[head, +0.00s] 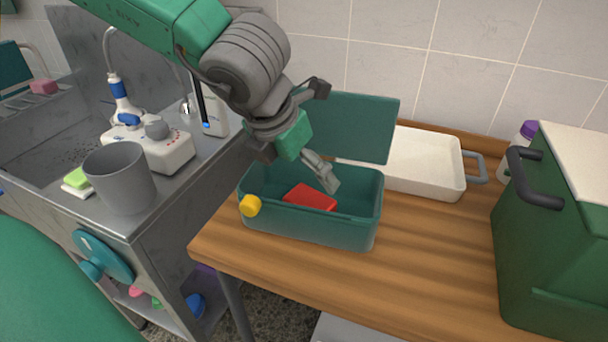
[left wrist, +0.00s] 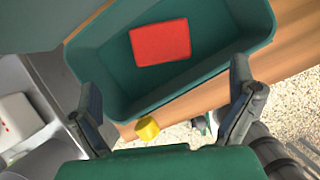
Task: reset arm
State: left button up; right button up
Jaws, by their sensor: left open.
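My left gripper (head: 322,172) comes in from the upper left and hangs over the teal box on the wooden table. In the left wrist view my left gripper (left wrist: 168,110) is open, its two fingers wide apart with nothing between them. The teal box (head: 310,226) has its lid (head: 352,125) raised at the back and a yellow knob (head: 250,206) on its front left. A red block (head: 310,197) lies inside on the box floor; it also shows in the left wrist view (left wrist: 160,42). My right gripper is not in view.
A white tray (head: 425,185) stands behind the box. A green cooler (head: 545,250) stands at the table's right. A grey cup (head: 122,180) and a white device (head: 165,152) are on the metal sink counter at left. The table between box and cooler is clear.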

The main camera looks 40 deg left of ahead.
pick_arm(q)
jog(key=shift+s+d+r, duration=0.25)
jog(key=shift+d+r, duration=0.15)
jog(key=shift+r, duration=0.2)
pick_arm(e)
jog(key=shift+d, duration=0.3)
pick_arm(q)
jog(key=shift+a, duration=0.25)
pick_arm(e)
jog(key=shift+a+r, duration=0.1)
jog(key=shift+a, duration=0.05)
